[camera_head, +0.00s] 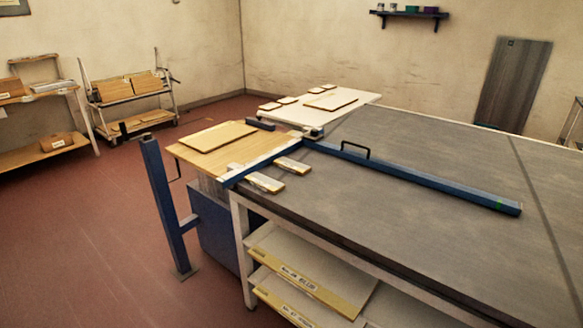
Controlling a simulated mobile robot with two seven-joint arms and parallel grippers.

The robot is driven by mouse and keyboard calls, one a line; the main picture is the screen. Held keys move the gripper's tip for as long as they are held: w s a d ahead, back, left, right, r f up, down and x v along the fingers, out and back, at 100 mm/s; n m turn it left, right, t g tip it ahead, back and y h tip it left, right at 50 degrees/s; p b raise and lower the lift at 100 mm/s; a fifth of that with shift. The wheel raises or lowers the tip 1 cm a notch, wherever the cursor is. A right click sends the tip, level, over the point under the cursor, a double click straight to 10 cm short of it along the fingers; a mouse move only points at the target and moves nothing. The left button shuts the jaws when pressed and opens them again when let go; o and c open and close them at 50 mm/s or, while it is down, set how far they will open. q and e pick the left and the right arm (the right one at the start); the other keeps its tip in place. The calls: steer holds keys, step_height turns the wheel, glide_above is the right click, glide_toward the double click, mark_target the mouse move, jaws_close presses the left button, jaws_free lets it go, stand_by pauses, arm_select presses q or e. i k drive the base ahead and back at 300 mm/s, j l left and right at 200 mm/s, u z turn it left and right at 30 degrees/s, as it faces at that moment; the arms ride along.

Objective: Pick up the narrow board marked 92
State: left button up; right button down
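Two small narrow boards lie by the blue rail at the table's near left corner: one board (293,165) behind, the other (264,183) nearer the corner. Any marks on them are too small to read. On the shelves below, an upper long board edge (330,296) and a lower long board edge (287,308) carry white labels, whose numbers I cannot read surely. I cannot tell which board is marked 92. Neither of my grippers is in view.
A large grey table (420,170) fills the right, with a long blue bar (430,181) and black handle on it. A blue post (163,205) stands at left. A wooden side table (187,159) and a white table (362,98) hold boards. Red floor at left is clear.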

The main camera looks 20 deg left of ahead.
mark_target(300, 169)
steer(key=j+z, duration=0.15)
steer(key=z, duration=0.3)
steer(key=j+z, duration=0.15)
steer(key=z, duration=0.3)
steer(key=k+j+z, duration=0.1)
steer(key=j+z, duration=0.25)
steer(key=k+j+z, duration=0.1)
steer(key=j+z, duration=0.2)
steer(key=j, duration=0.15)
steer(key=k+j+z, duration=0.15)
steer(key=j, duration=0.3)
steer(key=k+j+z, duration=0.1)
steer(key=k+j, duration=0.35)
steer(key=j, duration=0.15)
steer(key=k+j, duration=0.15)
steer(key=j, duration=0.15)
steer(key=k+j, duration=0.1)
steer(key=j, duration=0.2)
